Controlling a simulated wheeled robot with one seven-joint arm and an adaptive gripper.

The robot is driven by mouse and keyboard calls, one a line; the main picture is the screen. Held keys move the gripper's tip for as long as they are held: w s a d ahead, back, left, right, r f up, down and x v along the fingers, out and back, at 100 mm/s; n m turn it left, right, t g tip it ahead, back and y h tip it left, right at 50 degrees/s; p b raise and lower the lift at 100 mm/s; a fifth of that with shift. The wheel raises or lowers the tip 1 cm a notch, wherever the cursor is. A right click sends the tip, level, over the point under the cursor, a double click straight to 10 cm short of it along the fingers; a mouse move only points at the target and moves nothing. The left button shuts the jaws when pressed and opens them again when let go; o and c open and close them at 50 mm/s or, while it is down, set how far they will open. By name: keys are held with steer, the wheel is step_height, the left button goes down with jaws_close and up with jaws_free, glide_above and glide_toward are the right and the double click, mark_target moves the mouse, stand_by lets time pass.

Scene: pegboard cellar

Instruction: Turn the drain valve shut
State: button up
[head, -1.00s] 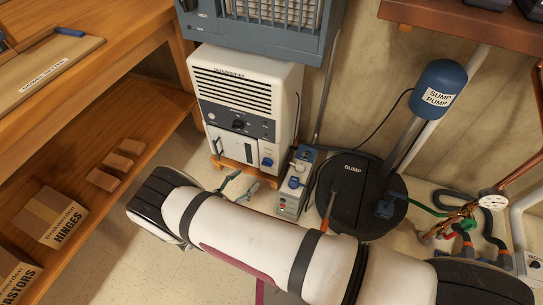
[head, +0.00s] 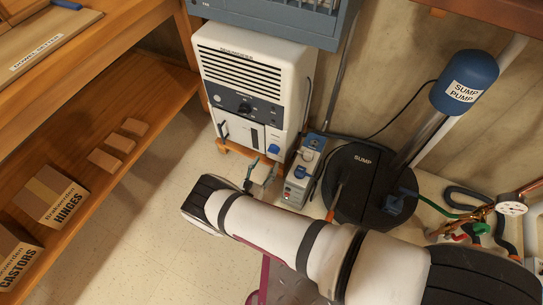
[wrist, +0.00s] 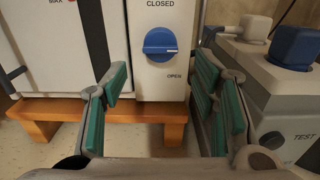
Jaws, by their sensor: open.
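The drain valve is a round blue knob (wrist: 160,43) on the white lower front panel of the dehumidifier (head: 252,75). In the wrist view "CLOSED" is printed above the knob and "OPEN" below it. The knob's raised grip looks roughly level. The knob also shows in the head view (head: 274,148), just above my gripper (head: 262,171). In the wrist view my gripper (wrist: 160,80) is open and empty. Its teal-padded fingers stand left and right of the knob's column, with the knob centred beyond them and apparently untouched.
A grey box with a blue switch (head: 299,178) stands close on the right of the dehumidifier; the right finger is near it in the wrist view. A wooden stand (wrist: 105,108) carries the dehumidifier. The black sump lid (head: 355,175) lies further right. Open floor (head: 150,225) is at left.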

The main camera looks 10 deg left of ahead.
mark_target(273, 152)
steer(key=b+x, duration=0.1)
steer(key=x, duration=0.4)
steer(key=shift+w+d, duration=0.1)
steer(key=shift+w, duration=0.2)
steer(key=shift+c, duration=0.3)
steer(key=c, duration=1)
